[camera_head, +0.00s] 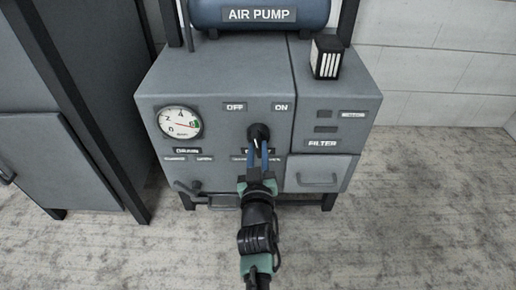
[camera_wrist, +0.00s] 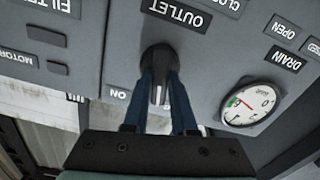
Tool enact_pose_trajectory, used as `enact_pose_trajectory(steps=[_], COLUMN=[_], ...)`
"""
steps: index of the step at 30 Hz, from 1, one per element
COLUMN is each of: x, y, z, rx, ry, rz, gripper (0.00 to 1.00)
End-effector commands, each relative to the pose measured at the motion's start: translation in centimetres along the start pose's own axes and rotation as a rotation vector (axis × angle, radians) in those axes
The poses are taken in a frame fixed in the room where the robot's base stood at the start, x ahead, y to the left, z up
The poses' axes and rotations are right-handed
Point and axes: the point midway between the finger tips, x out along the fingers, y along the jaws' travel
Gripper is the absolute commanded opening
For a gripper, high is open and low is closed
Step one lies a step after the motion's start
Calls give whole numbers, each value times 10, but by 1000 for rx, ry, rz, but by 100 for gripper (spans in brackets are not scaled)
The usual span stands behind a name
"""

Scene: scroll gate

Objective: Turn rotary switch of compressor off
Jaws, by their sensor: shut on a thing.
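The compressor (camera_head: 220,110) is a grey cabinet with a blue tank labelled AIR PUMP (camera_head: 262,14) on top. Its black rotary switch (camera_head: 258,132) sits on the front panel below the OFF label (camera_head: 236,106) and the ON label (camera_head: 281,107). In the head view its white mark seems near upright; I cannot tell exactly where it points. My gripper (camera_head: 258,146) reaches the switch from the front, its blue fingers shut on the knob. In the wrist view the fingers flank the knob (camera_wrist: 158,62), with the OUTLET label (camera_wrist: 175,13) beside it.
A round pressure gauge (camera_head: 180,122) is left of the switch. A lever handle (camera_head: 189,189) sticks out at the lower left. A FILTER drawer (camera_head: 320,174) is at right, and a small black-and-white box (camera_head: 327,57) stands on top. A dark post (camera_head: 75,110) stands left.

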Motion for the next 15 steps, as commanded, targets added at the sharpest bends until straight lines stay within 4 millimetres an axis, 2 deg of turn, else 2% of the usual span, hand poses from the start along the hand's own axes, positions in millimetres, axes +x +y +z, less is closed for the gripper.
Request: enact_pose_trajectory(steps=[6,15], x=[0,0], y=[0,0], z=[0,1], rx=[-177,-339], ry=[-1,-1], rz=[0,0], gripper=[0,0])
